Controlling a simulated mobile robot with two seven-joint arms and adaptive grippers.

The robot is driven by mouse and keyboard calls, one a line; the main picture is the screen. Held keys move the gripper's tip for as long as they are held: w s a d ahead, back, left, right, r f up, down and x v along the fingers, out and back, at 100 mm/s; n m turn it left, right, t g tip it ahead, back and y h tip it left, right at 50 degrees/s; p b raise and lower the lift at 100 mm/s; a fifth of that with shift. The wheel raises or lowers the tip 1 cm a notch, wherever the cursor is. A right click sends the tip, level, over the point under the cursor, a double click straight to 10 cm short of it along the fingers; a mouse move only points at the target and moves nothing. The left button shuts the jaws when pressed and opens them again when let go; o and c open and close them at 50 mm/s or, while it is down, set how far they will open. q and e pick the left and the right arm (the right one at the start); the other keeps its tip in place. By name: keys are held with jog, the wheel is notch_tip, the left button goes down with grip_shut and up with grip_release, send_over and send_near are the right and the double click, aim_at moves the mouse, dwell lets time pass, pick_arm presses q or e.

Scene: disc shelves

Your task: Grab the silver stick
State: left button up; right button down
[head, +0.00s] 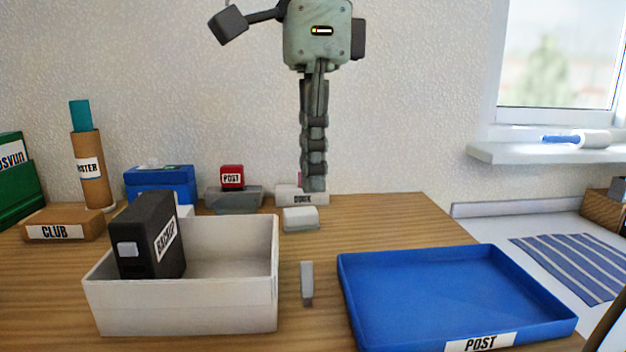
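The silver stick (307,284) is a small grey bar on the wooden table, in the gap between the white box and the blue tray. Its long side runs up and down in the picture; I cannot tell whether it stands or lies. My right gripper (314,188) hangs pointing down, above and behind the stick in the picture, near the back of the table. Its fingers overlap edge-on, so their opening is hidden. It is apart from the stick, and I see nothing held. My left gripper is not in view.
A white box (190,308) holds a black BACKUP case (150,240). A blue POST tray (450,295) lies right of the stick. A grey block (300,219) sits behind it. A DOBEK-like labelled block (290,195), red POST block (231,177) and blue box (158,184) line the back.

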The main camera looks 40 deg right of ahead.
jog(key=c, duration=2.3)
grip_release()
jog(key=o, duration=1.8)
jog(key=shift+o, duration=0.2)
